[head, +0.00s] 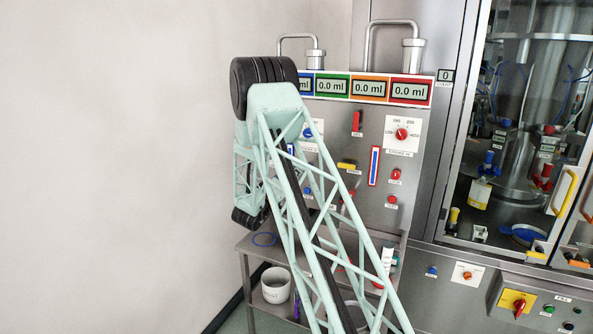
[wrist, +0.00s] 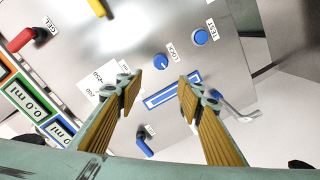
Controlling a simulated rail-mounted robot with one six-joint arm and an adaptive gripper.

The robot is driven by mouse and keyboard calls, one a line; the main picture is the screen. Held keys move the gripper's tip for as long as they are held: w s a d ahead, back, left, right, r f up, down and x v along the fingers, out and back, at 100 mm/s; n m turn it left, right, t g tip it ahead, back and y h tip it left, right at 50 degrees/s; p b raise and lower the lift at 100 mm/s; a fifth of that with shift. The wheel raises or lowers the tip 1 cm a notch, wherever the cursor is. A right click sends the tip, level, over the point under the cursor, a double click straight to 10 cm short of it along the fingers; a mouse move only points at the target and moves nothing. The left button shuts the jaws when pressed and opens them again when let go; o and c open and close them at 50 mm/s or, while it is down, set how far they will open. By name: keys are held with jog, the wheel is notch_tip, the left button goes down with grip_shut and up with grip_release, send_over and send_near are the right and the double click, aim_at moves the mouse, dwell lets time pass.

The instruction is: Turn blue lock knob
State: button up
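The blue lock knob (wrist: 161,61) is a small round knob on the metal panel, with a LOCK label beside it in the wrist view. My gripper (wrist: 159,88) is open, with its two ribbed yellow-brown fingers spread and nothing between them. The knob appears just beyond the gap between the fingertips; no contact shows. A blue TEST button (wrist: 200,38) is up and right of it. In the head view my arm covers much of the blue column, and I cannot make out the lock knob or my fingertips.
A blue-framed slot (wrist: 173,90) lies behind the fingertips, and a blue lever (wrist: 145,147) is below. A red lever (wrist: 27,40) and a yellow handle (wrist: 100,7) stick out of the panel. A shelf (head: 262,249) holds a white bucket (head: 275,285).

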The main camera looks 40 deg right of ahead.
jog(key=shift+d+f+g+h, duration=0.1)
jog(key=shift+f+g+h, duration=0.25)
jog(key=shift+f, duration=0.4)
jog(key=shift+d, duration=0.1)
jog(key=x, duration=1.3)
jog(key=shift+w+d, duration=0.15)
jog(key=shift+d, duration=0.1)
jog(key=shift+r, duration=0.15)
jog(key=shift+c, duration=0.4)
jog(key=c, duration=0.8)
